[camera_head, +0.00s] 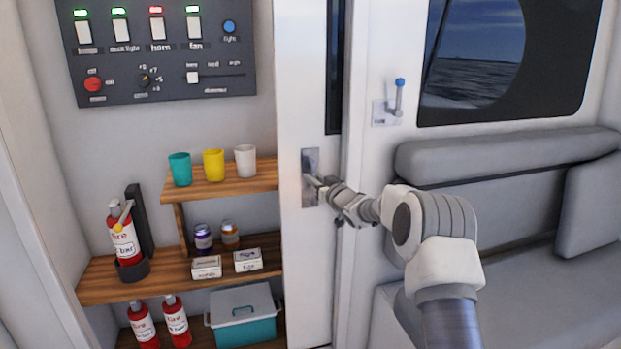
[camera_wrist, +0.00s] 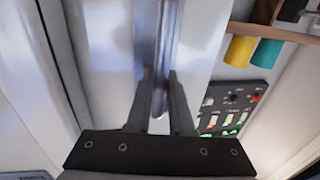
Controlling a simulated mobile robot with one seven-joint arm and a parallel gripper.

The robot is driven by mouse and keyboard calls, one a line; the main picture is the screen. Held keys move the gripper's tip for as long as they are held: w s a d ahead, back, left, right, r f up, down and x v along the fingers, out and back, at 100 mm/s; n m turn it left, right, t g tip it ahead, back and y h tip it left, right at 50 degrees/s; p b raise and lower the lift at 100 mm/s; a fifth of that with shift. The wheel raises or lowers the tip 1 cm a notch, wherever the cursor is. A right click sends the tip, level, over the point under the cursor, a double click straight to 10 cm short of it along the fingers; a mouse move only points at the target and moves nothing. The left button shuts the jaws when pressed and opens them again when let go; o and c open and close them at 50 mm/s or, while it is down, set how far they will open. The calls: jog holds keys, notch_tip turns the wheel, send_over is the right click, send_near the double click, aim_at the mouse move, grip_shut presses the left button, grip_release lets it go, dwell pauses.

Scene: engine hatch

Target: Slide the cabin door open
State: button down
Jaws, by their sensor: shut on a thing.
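The cabin door (camera_head: 305,275) is a white upright panel in the middle of the head view, with a narrow dark window strip (camera_head: 334,60) high up. A grey metal handle plate (camera_head: 308,160) sits on its face. My gripper (camera_head: 318,183) reaches it from the right and hides part of the handle. In the wrist view my gripper (camera_wrist: 160,88) has its two dark fingers on either side of the metal handle bar (camera_wrist: 155,35), shut on it. The white door face (camera_wrist: 105,40) shows behind the bar.
Left of the door are wooden shelves (camera_head: 180,276) with cups, jars, boxes and red extinguishers, and a teal bin (camera_head: 246,330). A dark switch panel (camera_head: 160,50) is above. Right of it are a blue-tipped lever (camera_head: 397,98), a window (camera_head: 490,60) and a grey padded bench (camera_head: 540,290).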

jog(key=c, duration=0.8)
grip_release()
jog(key=p+v, duration=0.1)
jog(key=v, duration=1.6)
jog(key=shift+s, duration=0.2)
jog(key=shift+d+r, duration=0.15)
